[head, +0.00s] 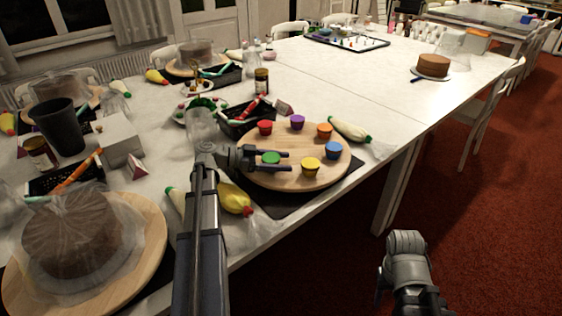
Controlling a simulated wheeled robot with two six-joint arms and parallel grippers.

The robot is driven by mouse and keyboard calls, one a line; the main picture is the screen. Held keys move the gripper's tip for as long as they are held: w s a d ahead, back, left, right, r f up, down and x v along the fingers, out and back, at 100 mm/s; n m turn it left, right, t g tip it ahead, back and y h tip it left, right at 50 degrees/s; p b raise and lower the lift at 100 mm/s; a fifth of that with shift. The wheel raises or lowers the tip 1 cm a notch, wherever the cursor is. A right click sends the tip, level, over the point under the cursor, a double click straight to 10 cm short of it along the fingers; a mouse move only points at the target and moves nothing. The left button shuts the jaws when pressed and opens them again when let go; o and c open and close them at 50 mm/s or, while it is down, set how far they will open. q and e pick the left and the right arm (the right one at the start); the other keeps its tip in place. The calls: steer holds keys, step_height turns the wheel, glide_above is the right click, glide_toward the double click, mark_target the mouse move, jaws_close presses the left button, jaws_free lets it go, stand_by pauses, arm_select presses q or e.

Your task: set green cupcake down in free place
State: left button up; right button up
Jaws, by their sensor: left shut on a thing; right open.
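The green cupcake (271,159) is between the fingers of my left gripper (283,160), over the left part of the round wooden turntable (308,183). I cannot tell whether its base touches the board. Red (265,128), purple (297,122), orange (324,131), blue (333,150) and yellow (311,168) cupcakes stand on the turntable around its rim. The middle of the board is bare. My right gripper (379,290) is low at the right, away from the table, open and empty; its fingers are mostly hidden.
A yellow piping bag (235,199) lies beside the turntable at the front left, and another bag (349,129) behind it. A black tray (243,119) and a jar (261,81) stand behind. A wrapped cake (70,233) stands at the lower left.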

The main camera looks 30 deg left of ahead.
arm_select(q)
steer(key=shift+f+b, duration=0.55)
steer(key=shift+f, duration=0.05)
steer(key=o, duration=1.4)
steer(key=shift+r, duration=0.2)
step_height(320, 180, up, 10)
steer(key=p, duration=1)
steer(key=shift+f, duration=0.15)
